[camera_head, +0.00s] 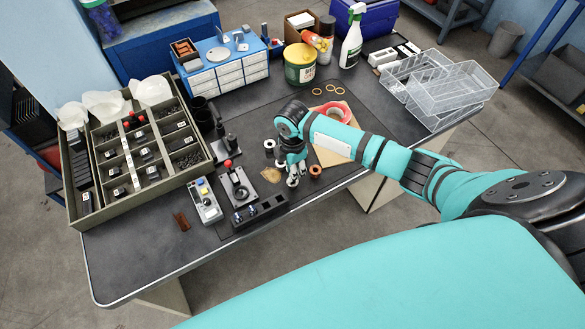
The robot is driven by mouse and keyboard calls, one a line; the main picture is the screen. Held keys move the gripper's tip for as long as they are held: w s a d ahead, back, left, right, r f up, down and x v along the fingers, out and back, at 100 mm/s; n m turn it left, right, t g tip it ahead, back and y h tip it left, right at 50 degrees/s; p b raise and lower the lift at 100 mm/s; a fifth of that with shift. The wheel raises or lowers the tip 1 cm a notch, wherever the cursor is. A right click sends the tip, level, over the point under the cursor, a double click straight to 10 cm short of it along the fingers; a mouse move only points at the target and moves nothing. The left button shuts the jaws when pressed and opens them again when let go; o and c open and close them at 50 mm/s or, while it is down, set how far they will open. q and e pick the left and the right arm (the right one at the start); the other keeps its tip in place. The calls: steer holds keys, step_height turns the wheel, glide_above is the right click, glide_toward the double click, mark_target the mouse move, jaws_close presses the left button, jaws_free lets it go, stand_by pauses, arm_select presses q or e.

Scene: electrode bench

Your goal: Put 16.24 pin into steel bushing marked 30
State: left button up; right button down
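My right gripper (292,178) points down at the near middle of the bench, among a small group of ring-shaped parts. Whether its fingers are open, or hold anything, is too small to tell. A pale ring-shaped part (269,144) lies behind and left of the gripper. A copper-coloured ring part (315,171) stands just right of it. The markings on these parts cannot be read, so I cannot tell which bushing is marked 30. I cannot make out the 16.24 pin. My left gripper is not in view.
A black fixture with a red-knobbed lever (238,186) and a grey control box (205,200) stand left of the gripper. A large compartment tray (75,185) fills the left end. Clear plastic bins (455,85) stand at the right. The front left bench top (135,255) is bare.

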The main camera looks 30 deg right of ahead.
steer(key=shift+p, duration=0.6)
stand_by(0.9)
steer(key=shift+f+b, duration=1.05)
steer(key=shift+f, duration=0.8)
steer(key=c, duration=1.1)
jaws_free()
step_height(320, 180, up, 12)
